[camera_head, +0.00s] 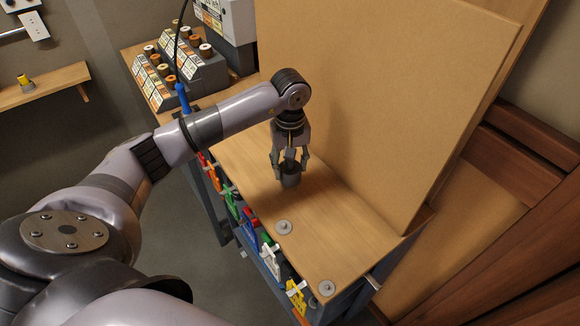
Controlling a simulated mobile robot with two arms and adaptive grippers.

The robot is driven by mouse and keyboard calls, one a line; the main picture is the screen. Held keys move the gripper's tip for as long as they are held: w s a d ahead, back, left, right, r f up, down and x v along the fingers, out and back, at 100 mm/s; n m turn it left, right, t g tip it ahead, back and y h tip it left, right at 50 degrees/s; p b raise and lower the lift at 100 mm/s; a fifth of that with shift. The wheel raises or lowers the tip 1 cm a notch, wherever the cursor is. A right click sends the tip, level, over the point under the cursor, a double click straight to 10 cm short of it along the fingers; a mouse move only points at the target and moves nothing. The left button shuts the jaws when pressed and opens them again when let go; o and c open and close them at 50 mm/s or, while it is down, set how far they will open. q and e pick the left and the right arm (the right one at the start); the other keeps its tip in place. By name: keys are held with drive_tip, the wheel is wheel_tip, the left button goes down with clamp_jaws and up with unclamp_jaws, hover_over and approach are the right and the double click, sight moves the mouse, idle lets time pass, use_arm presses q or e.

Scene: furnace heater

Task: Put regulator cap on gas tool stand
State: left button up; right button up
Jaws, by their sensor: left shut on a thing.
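My left gripper (290,165) points down over the wooden top and is shut on a small dark grey round piece, which looks like the regulator cap (291,180). The cap is at the fingertips, above or at the board; I cannot tell if it touches. The wooden top (325,215) belongs to a stand with coloured tools hanging along its side, which appears to be the gas tool stand. My right gripper is not in view.
Two light grey round pieces (284,227) and (326,288) sit on the wooden top towards the front. A large upright board (400,90) closes off the back. Racks of labelled bottles (165,75) stand at the upper left. A wall shelf (45,85) is at far left.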

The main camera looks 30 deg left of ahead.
use_arm(q)
drive_tip(key=shift+f, duration=0.95)
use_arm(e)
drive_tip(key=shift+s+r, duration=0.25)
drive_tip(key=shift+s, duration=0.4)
use_arm(q)
drive_tip(key=shift+f, duration=0.1)
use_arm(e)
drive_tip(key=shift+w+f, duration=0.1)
use_arm(q)
drive_tip(key=o, duration=1.3)
drive_tip(key=shift+c, duration=0.2)
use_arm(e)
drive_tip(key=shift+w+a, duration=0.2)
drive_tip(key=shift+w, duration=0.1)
use_arm(q)
drive_tip(key=shift+r, duration=0.2)
wheel_tip(320, 180, up, 10)
drive_tip(key=shift+r+b, duration=0.25)
drive_tip(key=shift+b, duration=0.95)
drive_tip(key=shift+r, duration=0.7)
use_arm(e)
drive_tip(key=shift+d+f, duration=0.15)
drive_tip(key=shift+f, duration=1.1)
